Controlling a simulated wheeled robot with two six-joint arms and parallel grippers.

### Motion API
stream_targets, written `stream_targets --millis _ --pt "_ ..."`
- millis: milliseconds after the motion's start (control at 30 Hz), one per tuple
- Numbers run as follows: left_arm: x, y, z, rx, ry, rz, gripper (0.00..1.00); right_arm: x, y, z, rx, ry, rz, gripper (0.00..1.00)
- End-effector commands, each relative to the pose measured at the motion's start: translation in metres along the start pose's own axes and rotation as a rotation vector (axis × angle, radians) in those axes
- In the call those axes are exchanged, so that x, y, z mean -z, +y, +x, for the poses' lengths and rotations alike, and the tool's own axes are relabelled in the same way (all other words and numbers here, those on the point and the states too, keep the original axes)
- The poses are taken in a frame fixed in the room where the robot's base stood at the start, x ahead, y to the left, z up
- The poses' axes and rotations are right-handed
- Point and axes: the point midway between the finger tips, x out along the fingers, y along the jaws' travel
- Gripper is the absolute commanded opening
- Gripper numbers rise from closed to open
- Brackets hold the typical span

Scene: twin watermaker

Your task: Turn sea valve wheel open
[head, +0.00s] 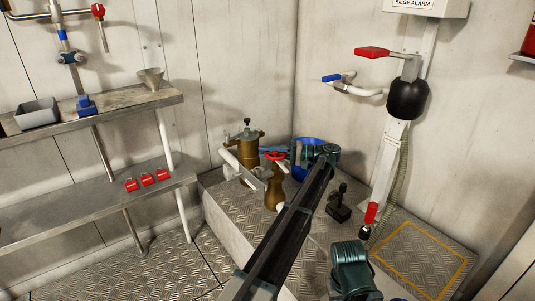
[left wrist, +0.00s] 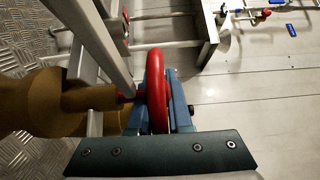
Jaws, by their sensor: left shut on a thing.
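The sea valve's red wheel (head: 275,155) tops a brass valve body (head: 274,190) on the raised tread-plate platform. My left gripper (head: 272,150) reaches in from the right, its blue fingers at the wheel. In the left wrist view, the red wheel (left wrist: 157,90) stands edge-on between the blue fingers of the gripper (left wrist: 163,78), which are shut on its rim. The brass body (left wrist: 60,105) and its stem lie left of the wheel there. Part of the wheel is hidden by the fingers.
A brass strainer (head: 248,148) with white pipe stands just behind and left of the valve. A black lever (head: 340,203) stands to the right. A hand pump (head: 407,98) is on the right wall. A shelf (head: 130,104) stands at the left, with clear floor before it.

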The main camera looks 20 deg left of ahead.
Motion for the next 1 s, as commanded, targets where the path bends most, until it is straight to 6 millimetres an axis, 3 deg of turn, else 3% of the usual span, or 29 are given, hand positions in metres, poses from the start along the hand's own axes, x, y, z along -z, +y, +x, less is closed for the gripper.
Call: stream_targets --millis 567,600,633,1000 --pt "0.0004 0.0006 0.0001 -0.002 -0.022 0.001 0.00 0.0000 0.0000 0.0002 0.000 0.000 0.000 0.00" --pt "0.0005 0.0006 0.0001 -0.002 -0.022 0.000 0.23 0.0000 0.0000 0.0002 0.000 0.000 0.000 0.00" --pt "0.0005 0.0005 0.0001 -0.002 -0.022 0.000 0.28 0.0000 0.0000 0.0002 0.000 0.000 0.000 0.00" --pt "0.0016 0.0001 0.0002 0.000 -0.020 0.000 0.30 0.0000 0.0000 0.0001 0.000 0.000 0.000 0.00"
